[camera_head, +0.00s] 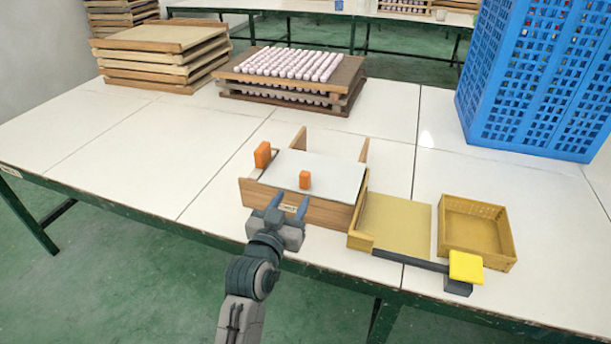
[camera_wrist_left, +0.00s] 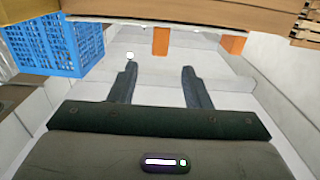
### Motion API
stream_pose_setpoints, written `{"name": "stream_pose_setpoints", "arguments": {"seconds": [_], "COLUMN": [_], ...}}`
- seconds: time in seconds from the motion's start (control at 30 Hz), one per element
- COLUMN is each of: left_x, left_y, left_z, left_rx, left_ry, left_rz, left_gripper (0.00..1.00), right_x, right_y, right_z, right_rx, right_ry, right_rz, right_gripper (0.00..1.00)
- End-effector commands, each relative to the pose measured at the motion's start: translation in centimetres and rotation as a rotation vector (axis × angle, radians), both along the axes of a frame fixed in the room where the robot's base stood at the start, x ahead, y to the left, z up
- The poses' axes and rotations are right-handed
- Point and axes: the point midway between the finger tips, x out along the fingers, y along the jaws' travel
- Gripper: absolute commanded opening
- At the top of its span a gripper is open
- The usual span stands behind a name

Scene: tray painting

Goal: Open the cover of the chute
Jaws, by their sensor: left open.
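The chute (camera_head: 330,215) is a wooden box near the table's front edge. A flat pale cover (camera_head: 335,172) lies over its top. A small orange block (camera_head: 305,180) is on the cover near its front edge, and a larger orange block (camera_head: 263,154) is at the box's left side. My left gripper (camera_head: 289,203) is open and empty, just in front of the chute's front wall and below the small orange block. The left wrist view shows the open fingers (camera_wrist_left: 158,84) apart from two orange parts (camera_wrist_left: 160,41). My right gripper is not in view.
Right of the chute are a shallow yellow tray (camera_head: 395,222), a yellow basket (camera_head: 478,208) and a dark bar with a yellow pad (camera_head: 466,267). A blue crate (camera_head: 535,140) stands back right. Stacked trays (camera_head: 160,62) and a tray of pink pieces (camera_head: 240,83) stand behind. The table's left is clear.

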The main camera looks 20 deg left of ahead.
Motion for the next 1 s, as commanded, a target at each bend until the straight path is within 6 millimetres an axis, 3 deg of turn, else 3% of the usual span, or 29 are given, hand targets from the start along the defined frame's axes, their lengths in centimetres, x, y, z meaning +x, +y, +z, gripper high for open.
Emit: {"name": "stream_pose_setpoints", "arguments": {"seconds": [0.3,0.5,0.93,1.0], "left_x": [5.9,8.7,9.8,9.8], "left_y": [-0.2,-0.3,-0.3,-0.3], "left_z": [0.2,0.1,0.0,-0.1], "left_rx": [0.001,0.001,0.001,0.001], "left_ry": [0.000,0.002,0.002,0.002], "left_rz": [-0.001,0.000,0.000,0.000], "left_gripper": [0.44,0.44,0.44,0.32], "right_x": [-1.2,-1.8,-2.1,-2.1], "right_y": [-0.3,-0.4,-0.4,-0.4], "right_z": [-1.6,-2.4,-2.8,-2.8], "right_rx": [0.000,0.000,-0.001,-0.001], "right_ry": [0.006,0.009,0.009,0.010], "right_rz": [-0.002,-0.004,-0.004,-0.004], "right_gripper": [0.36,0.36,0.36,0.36]}}
